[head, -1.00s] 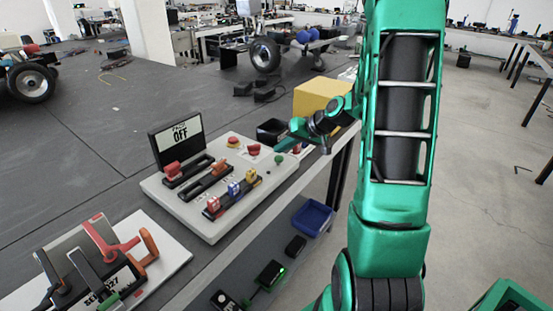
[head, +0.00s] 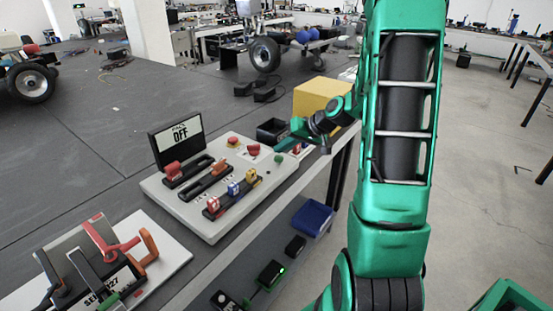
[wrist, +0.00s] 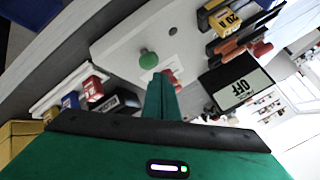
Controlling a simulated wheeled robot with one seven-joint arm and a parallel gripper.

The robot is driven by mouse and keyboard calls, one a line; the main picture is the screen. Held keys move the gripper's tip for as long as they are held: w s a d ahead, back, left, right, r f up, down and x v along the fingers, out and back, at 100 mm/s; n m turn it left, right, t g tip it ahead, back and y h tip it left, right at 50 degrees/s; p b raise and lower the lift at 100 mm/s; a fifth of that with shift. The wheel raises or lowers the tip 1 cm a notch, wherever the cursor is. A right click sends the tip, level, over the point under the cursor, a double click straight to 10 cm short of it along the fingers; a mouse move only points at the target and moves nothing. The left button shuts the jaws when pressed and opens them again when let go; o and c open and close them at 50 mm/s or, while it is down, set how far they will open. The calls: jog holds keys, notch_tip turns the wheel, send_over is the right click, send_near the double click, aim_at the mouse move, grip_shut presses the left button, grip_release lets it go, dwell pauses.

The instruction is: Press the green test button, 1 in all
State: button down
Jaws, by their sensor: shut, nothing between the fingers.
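The green test button (head: 279,159) is a small round knob near the right corner of the light grey panel (head: 205,222). In the wrist view the green button (wrist: 149,60) stands clear just beyond my fingertips. My gripper (head: 284,144) is shut and empty, its green fingers reaching in from the right, just above and behind the button. In the wrist view the fingers of my gripper (wrist: 161,88) are together, and a gap seems to separate them from the button. A red button (head: 253,150) sits nearby on the panel, partly hidden by the fingers in the wrist view.
A yellow box (head: 318,95) and black bin (head: 271,130) stand behind. A clamp plate (head: 165,262) lies at left.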

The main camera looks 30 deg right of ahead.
aim_at(282, 158)
jog(key=shift+f, duration=0.15)
jog(key=shift+f, duration=0.2)
jog(key=shift+f, duration=0.65)
dwell(1.1)
jog(key=shift+r, duration=1.05)
jog(key=shift+r, duration=0.15)
jog(key=shift+r, duration=2.35)
jog(key=shift+s, duration=0.15)
